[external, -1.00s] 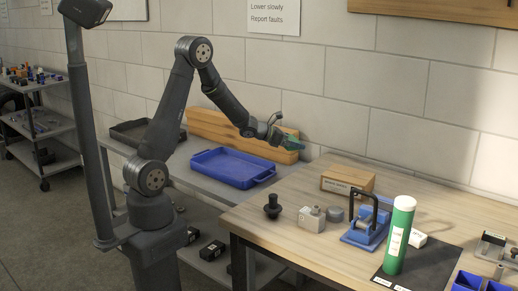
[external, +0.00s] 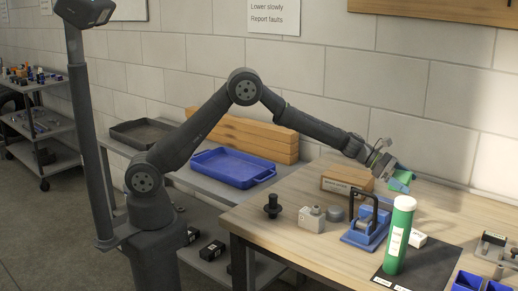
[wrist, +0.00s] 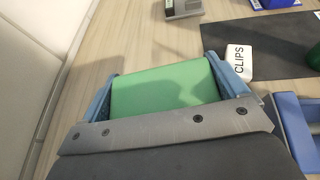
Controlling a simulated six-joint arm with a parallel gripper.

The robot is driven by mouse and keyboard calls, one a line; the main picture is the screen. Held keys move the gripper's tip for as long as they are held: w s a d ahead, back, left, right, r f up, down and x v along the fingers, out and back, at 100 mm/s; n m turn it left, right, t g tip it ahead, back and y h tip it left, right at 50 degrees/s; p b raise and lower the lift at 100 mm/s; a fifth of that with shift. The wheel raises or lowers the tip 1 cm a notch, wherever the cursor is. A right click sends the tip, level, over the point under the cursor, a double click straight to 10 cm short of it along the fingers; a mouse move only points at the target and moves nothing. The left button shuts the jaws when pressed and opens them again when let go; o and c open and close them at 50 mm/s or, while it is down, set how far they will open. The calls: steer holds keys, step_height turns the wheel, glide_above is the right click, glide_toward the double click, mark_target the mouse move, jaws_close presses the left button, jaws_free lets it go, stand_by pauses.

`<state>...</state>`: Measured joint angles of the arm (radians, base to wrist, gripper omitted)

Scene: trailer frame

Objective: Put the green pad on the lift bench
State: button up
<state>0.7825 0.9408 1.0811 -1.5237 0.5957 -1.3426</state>
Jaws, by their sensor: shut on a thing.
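The green pad (wrist: 165,88) is between the two blue fingers of my gripper (wrist: 160,92) in the wrist view, with a finger against each side. In the external view the green pad (external: 402,180) shows at the end of my gripper (external: 392,176), partly hidden by it. They are over the back part of the wood-topped bench (external: 262,222), near the wall. The pad appears held above the wood, but its exact height is hard to tell.
A wooden block (external: 347,180), a blue fixture with black handle (external: 365,232) and a green tube with white cap (external: 398,238) stand nearby. A white CLIPS box (wrist: 239,62) sits by a dark mat (wrist: 272,44). A blue tray (external: 232,168) is on the left shelf.

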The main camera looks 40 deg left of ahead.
steer(key=s+d+m+g, duration=0.2)
steer(key=s+d, duration=0.5)
steer(key=d, duration=0.1)
glide_above(424, 217)
step_height(424, 217, down, 6)
steer(key=shift+s+f, duration=0.15)
steer(key=shift+f, duration=2.05)
steer(key=shift+f, duration=0.15)
steer(key=o, duration=0.7)
steer(key=shift+c, duration=0.2)
steer(key=shift+o, duration=0.2)
